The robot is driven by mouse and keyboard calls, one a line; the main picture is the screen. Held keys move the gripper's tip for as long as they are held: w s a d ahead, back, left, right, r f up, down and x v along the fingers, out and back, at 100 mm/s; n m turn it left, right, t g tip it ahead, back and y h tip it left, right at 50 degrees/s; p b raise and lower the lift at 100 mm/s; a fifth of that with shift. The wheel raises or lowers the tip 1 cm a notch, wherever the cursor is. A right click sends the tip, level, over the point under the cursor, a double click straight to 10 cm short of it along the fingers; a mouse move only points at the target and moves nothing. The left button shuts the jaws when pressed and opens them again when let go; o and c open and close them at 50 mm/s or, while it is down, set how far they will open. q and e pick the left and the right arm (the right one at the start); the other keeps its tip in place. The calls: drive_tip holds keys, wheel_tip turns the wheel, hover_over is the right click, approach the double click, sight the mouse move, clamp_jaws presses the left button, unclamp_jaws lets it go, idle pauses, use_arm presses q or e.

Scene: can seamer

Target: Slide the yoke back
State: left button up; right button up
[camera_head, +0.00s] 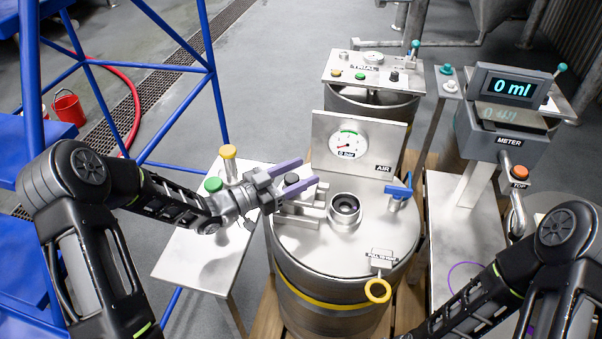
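The yoke (312,213) looks like a slotted pale metal slide on the drum lid, just left of the round black-ringed port (345,208). A black knob (292,179) stands at its far left part. My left gripper (304,174) reaches in from the left, with its two purple fingers on either side of the knob. A small gap seems to show beside the knob, so the fingers look open around it. The fingers and wrist hide part of the yoke's left end. My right forearm shows at the lower right, but its gripper is out of view.
The drum lid (300,245) also carries a gauge panel (385,140), a blue-handled valve (398,192) and a yellow pull ring (378,290). A side table (190,262) with green and yellow buttons is under my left arm. The meter post (478,185) stands to the right.

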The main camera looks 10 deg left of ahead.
sight(285, 181)
use_arm(q)
drive_tip(key=v, duration=0.7)
drive_tip(key=shift+s+a+b, duration=0.25)
drive_tip(key=shift+s+b, duration=0.1)
drive_tip(key=shift+r, duration=0.1)
